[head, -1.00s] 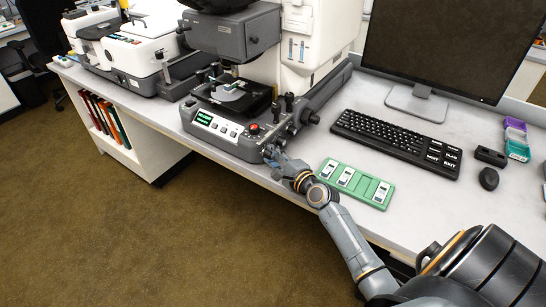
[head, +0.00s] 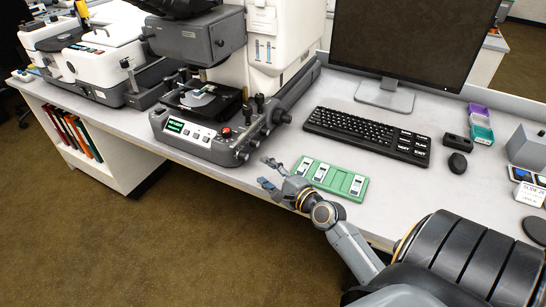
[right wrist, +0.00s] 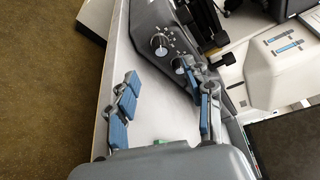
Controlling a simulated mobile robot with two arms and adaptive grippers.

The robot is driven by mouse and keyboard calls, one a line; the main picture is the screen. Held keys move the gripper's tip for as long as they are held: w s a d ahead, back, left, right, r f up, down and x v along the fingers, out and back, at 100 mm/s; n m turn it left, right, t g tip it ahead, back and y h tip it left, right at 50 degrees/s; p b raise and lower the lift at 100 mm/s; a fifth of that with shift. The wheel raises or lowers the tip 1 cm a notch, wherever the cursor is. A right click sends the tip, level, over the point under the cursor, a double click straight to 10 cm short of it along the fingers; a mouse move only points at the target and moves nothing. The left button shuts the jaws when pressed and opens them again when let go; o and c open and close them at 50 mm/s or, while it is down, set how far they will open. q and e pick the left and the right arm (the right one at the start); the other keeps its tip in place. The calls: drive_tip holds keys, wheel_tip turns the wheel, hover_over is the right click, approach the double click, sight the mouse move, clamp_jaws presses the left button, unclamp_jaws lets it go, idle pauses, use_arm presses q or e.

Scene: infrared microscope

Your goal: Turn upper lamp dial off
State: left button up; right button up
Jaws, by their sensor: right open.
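The microscope (head: 196,120) stands on the bench with its dials on the right side of its dark base. In the right wrist view two round silver dials, one (right wrist: 160,42) and another (right wrist: 178,65), show on that panel with small marks around them. I cannot tell which is the upper lamp dial or read its setting. My right gripper (head: 265,172) is open and empty, in front of the base's right corner and apart from the dials. Its blue-padded fingers (right wrist: 165,100) are spread in the right wrist view, with the dials beyond them. My left gripper is not in view.
A green slide holder (head: 332,179) lies just right of my right gripper. A keyboard (head: 366,134), mouse (head: 458,163) and monitor (head: 412,40) are farther right. The bench's front edge runs below the gripper. Black knobs (head: 283,117) stick out from the microscope's right side.

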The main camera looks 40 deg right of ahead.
drive_tip(key=shift+s+r, duration=0.2)
drive_tip(key=shift+s, duration=1.2)
